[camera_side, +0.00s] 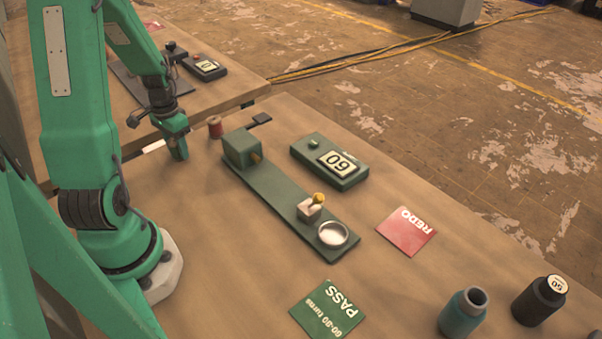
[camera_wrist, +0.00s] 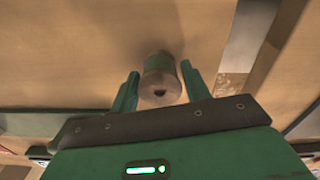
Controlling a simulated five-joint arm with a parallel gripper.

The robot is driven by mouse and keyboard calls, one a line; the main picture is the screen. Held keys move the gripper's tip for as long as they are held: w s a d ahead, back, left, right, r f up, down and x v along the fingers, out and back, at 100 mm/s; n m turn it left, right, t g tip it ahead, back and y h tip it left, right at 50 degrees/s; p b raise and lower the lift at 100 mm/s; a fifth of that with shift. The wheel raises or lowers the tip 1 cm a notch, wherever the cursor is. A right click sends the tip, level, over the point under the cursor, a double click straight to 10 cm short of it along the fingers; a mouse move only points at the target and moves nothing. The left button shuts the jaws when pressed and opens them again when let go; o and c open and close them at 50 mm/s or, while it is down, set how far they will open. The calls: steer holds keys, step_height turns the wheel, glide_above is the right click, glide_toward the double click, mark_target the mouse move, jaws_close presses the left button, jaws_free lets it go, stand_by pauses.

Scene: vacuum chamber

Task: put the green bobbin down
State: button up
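The green bobbin (camera_wrist: 160,66) shows in the wrist view, end-on, with a brownish near end and a dark hole. It is between the two fingers of my gripper (camera_wrist: 160,78). A narrow gap seems to show on each side, so the fingers look open around it. Its far end is close to the tabletop, but I cannot tell for sure that it touches. In the side view my gripper (camera_side: 178,152) points down low over the back left of the bench, and the green bobbin cannot be made out there.
A red bobbin (camera_side: 215,127) stands just right of my gripper.

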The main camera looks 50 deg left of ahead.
steer(key=c, duration=0.7)
steer(key=shift+o, duration=0.2)
steer(key=shift+r, duration=0.2)
steer(key=shift+r, duration=0.95)
step_height(320, 180, up, 2)
steer(key=shift+w+d+r, duration=0.1)
steer(key=shift+d, duration=0.05)
steer(key=w+d+r, duration=0.3)
steer(key=d+r, duration=0.3)
steer(key=d, duration=0.4)
steer(key=shift+w+d+r, duration=0.25)
steer(key=shift+w+d, duration=0.05)
steer(key=shift+w, duration=0.1)
